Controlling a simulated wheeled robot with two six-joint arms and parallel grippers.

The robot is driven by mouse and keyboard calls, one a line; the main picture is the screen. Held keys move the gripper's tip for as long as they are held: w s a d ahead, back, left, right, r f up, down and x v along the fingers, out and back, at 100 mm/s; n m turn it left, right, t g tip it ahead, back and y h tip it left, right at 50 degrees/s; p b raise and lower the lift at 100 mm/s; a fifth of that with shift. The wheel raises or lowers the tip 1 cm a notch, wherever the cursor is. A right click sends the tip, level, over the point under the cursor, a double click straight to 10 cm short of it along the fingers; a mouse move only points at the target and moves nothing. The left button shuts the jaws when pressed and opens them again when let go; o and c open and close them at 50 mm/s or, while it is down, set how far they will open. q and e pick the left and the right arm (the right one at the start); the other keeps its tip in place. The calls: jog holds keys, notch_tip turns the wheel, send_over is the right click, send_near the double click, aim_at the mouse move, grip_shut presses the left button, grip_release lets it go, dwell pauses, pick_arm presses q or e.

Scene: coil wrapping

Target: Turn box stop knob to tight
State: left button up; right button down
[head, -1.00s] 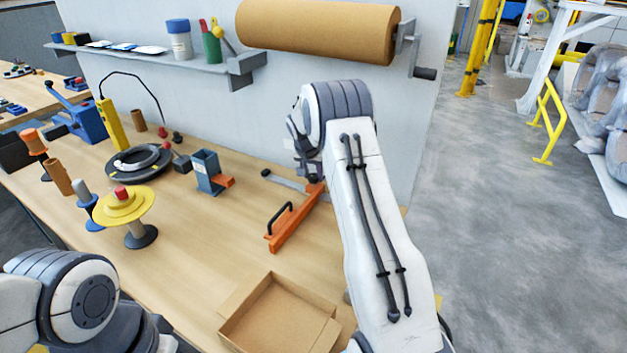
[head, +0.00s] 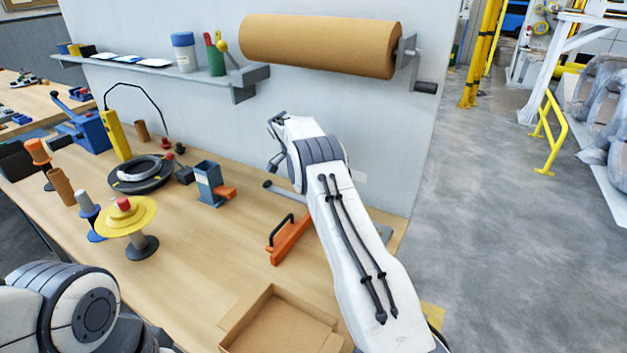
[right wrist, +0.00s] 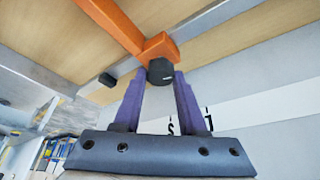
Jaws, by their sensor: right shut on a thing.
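The orange box stop (head: 289,243) lies on the workbench with a black handle on it; my right arm covers its far end in the head view. In the right wrist view its orange bar (right wrist: 112,22) ends in a block with a dark faceted knob (right wrist: 161,72). My right gripper (right wrist: 160,80) has its two purple fingers on either side of this knob and is shut on it. The head view does not show these fingertips. My left arm enters at the lower left; its gripper is out of view. The knob's tightness cannot be seen.
An open cardboard box (head: 279,323) sits at the bench's front. A blue-grey holder (head: 208,184), a black coil (head: 140,173) and a yellow-disc spool (head: 127,217) stand left. A brown paper roll (head: 318,45) hangs on the wall panel behind. Lettering beside the fingers is partly hidden.

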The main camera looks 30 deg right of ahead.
jog(key=shift+r+m+g+p, duration=0.1)
jog(key=shift+m+g+p, duration=0.3)
jog(key=shift+m+p, duration=0.6)
jog(key=shift+c, duration=2.2)
grip_release()
